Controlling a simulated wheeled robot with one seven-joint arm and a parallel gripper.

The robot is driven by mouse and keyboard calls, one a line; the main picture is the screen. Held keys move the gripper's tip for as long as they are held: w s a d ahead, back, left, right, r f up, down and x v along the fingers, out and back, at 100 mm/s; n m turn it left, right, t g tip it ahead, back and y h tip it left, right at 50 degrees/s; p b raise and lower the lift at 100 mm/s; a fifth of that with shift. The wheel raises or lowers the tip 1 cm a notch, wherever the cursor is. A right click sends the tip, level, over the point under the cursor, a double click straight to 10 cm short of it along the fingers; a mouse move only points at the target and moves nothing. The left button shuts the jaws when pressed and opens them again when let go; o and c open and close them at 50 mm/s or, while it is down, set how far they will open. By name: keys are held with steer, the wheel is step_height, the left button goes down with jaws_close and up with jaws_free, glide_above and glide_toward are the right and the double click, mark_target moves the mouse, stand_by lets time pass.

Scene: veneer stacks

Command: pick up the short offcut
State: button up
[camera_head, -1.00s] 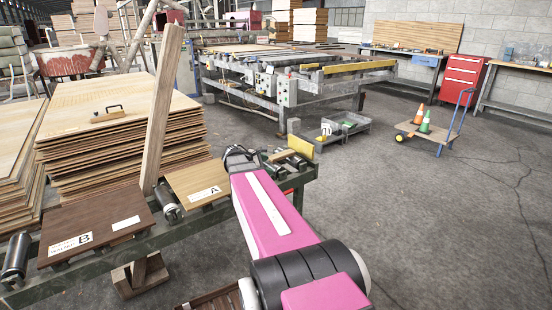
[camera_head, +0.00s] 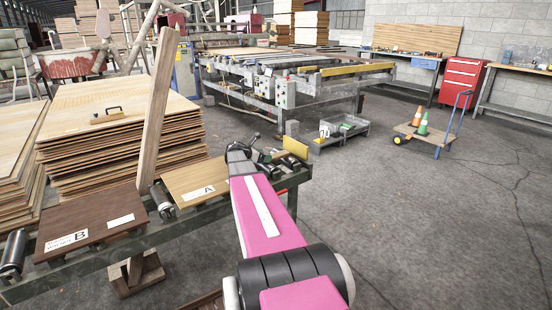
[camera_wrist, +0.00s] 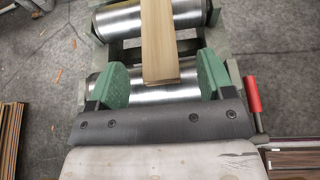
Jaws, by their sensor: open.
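In the wrist view a narrow pale wooden strip (camera_wrist: 158,42), which looks like the offcut, lies across the metal rollers. Its near end lies between the two green fingers of my gripper (camera_wrist: 165,74). Its far end runs out of the picture. The fingers are wide apart, with a gap on both sides of the strip, and nothing is held. In the head view my gripper (camera_head: 262,154) is over the far end of the roller conveyor, partly hidden by my pink arm. The strip is mostly hidden there.
Panel A (camera_head: 198,182) and dark panel B (camera_head: 85,228) lie along the conveyor. A tall plank (camera_head: 157,110) stands upright beside a veneer stack (camera_head: 100,140). A yellow block (camera_head: 296,147) sits near my gripper. The floor on the right is open up to a cart (camera_head: 428,140).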

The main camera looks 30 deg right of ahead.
mark_target(276, 157)
steer(key=x, duration=0.5)
steer(key=shift+w+a+f, duration=0.15)
steer(key=shift+f, duration=0.05)
steer(key=c, duration=1)
steer(key=shift+r, duration=0.1)
